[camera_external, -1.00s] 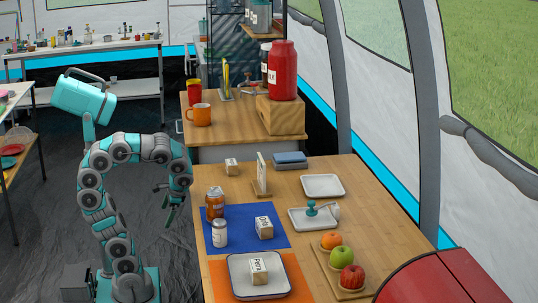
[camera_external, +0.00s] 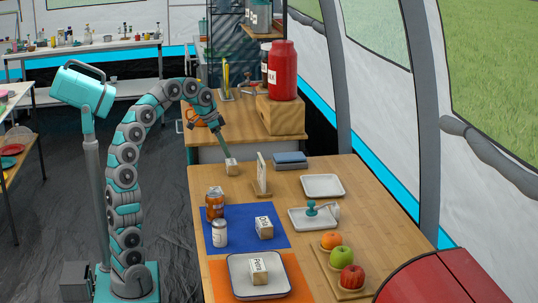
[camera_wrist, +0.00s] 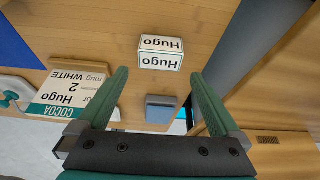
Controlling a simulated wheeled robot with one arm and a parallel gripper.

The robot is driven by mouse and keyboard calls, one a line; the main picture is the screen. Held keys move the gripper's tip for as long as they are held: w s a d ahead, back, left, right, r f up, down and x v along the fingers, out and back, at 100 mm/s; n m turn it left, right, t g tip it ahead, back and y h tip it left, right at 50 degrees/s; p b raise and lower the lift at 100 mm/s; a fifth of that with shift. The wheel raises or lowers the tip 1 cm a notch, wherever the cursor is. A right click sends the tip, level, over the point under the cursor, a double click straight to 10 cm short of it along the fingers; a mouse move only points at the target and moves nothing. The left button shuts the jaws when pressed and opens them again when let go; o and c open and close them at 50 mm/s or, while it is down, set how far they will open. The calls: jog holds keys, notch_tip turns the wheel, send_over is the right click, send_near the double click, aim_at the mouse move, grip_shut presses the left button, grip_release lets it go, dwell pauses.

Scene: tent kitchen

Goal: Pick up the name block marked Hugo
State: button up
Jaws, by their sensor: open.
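The name block marked Hugo (camera_wrist: 160,52) is a small pale wooden block with white labelled faces, upside down in the wrist view. In the external view the block (camera_external: 232,168) stands on the wooden table near its far left corner. My gripper (camera_wrist: 160,80) is open and empty, with its two green fingers spread. In the wrist view the block lies just beyond the fingertips, roughly centred between them. In the external view my gripper (camera_external: 227,157) is directly above or at the block; whether it touches cannot be told.
A standing card (camera_wrist: 72,92) reading Hugo is beside the block. A blue-grey stack (camera_external: 290,160) lies to the right. Two other blocks are nearer: one on the blue mat (camera_external: 240,242), one on a white tray (camera_external: 238,285).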

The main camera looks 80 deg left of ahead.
aim_at(231, 161)
jog(key=shift+x, duration=3.8)
jog(key=shift+s, duration=0.1)
jog(key=shift+c, duration=0.2)
jog(key=c, duration=1.1)
